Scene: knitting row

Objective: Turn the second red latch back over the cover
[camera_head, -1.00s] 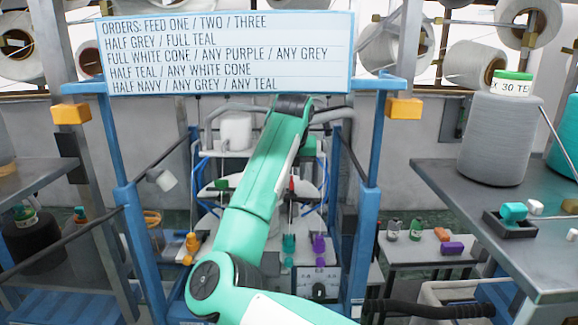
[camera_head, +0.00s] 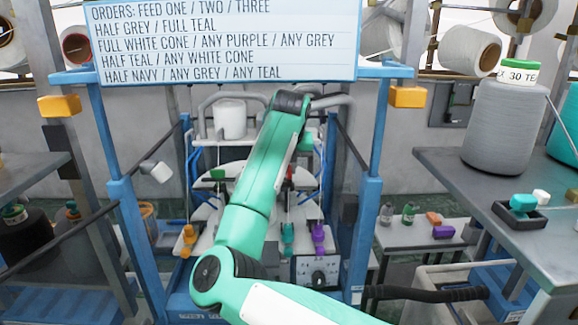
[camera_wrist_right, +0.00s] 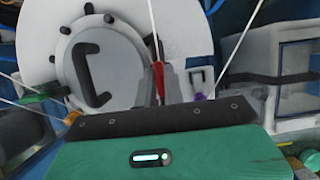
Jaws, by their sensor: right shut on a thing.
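In the right wrist view a red latch (camera_wrist_right: 158,79) stands upright beside the round grey cover (camera_wrist_right: 100,66), which has a black C-shaped handle (camera_wrist_right: 92,75) and black pegs at its rim. My right gripper (camera_wrist_right: 166,84) is at the latch, its grey fingers shut on it. The fingers partly hide the latch's lower end. In the head view my green right arm reaches up over the machine and hides much of its middle. A small red part (camera_head: 289,174) shows just right of the arm there. My left gripper is in neither current view.
In the wrist view a green part (camera_wrist_right: 38,97) lies left of the cover, and thin white threads cross the picture. In the head view blue posts (camera_head: 366,215) flank the machine. A dark table (camera_head: 520,220) with a grey cone (camera_head: 503,128) stands at right.

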